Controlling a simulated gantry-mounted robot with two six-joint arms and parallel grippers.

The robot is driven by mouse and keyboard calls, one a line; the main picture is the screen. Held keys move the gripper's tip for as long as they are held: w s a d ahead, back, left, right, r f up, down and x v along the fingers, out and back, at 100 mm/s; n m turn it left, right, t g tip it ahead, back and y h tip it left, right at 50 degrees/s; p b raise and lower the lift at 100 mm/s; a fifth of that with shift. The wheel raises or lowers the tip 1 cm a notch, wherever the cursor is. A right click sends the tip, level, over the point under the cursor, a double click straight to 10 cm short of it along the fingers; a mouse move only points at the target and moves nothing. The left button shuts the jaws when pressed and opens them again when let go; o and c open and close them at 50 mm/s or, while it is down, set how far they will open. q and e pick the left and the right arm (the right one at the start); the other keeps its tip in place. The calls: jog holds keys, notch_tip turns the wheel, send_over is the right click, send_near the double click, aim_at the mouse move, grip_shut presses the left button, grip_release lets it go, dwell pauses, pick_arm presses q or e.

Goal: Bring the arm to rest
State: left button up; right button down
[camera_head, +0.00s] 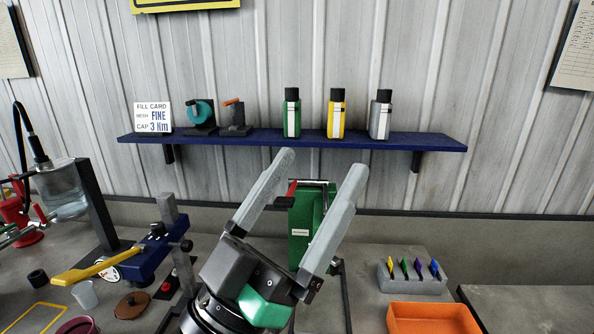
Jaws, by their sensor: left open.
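My left gripper (320,168) is in the middle of the camera_head view, pointing up and away toward the back wall. Its two long grey fingers are spread wide apart, with nothing gripped between them. A green machine (301,240) with a red-handled part (291,189) shows behind the gap between the fingers and is partly hidden by them. I cannot tell how far the fingers are from it. My right gripper is not in view.
A blue stand with a yellow lever (95,270) is at left. A grey block (412,281) with coloured pieces and an orange tray (430,318) are at right.

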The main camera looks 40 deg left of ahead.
pick_arm(q)
jog(key=s+r, duration=0.1)
jog(key=s+r+m+t+h, duration=0.1)
jog(key=r, duration=0.1)
jog(key=s+d+r+m+h, duration=0.1)
jog(key=r, duration=0.1)
jog(key=shift+d, duration=0.1)
